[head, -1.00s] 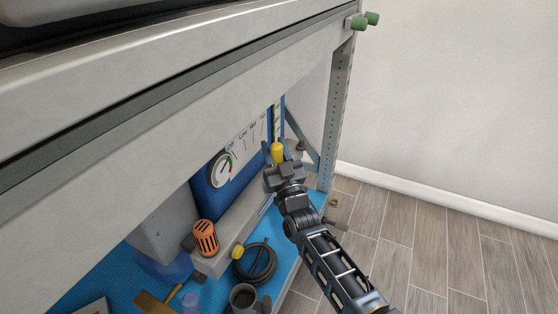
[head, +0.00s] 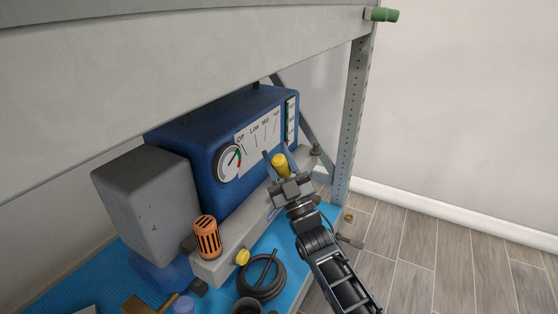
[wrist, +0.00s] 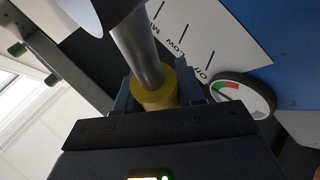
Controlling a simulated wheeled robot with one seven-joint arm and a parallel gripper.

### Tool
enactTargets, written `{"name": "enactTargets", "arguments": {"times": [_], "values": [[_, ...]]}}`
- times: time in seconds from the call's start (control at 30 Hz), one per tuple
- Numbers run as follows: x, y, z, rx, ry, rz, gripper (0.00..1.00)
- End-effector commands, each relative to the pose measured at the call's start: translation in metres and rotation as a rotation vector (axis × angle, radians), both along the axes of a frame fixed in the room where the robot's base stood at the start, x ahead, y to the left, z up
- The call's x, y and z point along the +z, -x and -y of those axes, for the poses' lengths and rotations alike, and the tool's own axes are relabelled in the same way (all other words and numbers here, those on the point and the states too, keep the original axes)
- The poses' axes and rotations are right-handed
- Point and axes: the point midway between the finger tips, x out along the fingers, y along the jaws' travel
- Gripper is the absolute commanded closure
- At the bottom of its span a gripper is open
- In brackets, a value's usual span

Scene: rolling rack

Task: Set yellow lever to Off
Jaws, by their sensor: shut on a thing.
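The yellow lever (head: 279,162) stands in front of the blue machine's white scale plate, which is marked Off, Low, Mid and High. My gripper (head: 279,170) is shut on the lever's yellow end, one finger on each side. In the wrist view the yellow end (wrist: 154,93) sits between the fingers and a grey shaft (wrist: 137,48) runs up from it. The scale plate (wrist: 225,45) shows there beside the shaft, with Off nearest the gauge. The shaft is hidden in the head view, and I cannot tell which mark the lever stands at.
A round gauge (head: 229,163) sits left of the scale on the blue machine (head: 200,135). An orange slotted cap (head: 207,238), a yellow knob (head: 242,257) and a coiled black hose (head: 262,278) are at the front. The shelf beam (head: 200,75) overhangs, and a post (head: 353,110) stands right.

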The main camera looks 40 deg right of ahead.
Motion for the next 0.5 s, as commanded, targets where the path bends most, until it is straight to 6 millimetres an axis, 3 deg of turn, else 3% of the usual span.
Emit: {"name": "enactTargets", "arguments": {"times": [0.27, 0.3, 0.5], "values": [[-0.0024, 0.0008, -0.0018, 0.0, 0.006, -0.003, 1.0], [-0.0025, 0.0007, -0.0019, 0.0, 0.006, -0.003, 0.59], [-0.0016, 0.0005, -0.0013, -0.001, 0.004, -0.002, 0.42]]}}
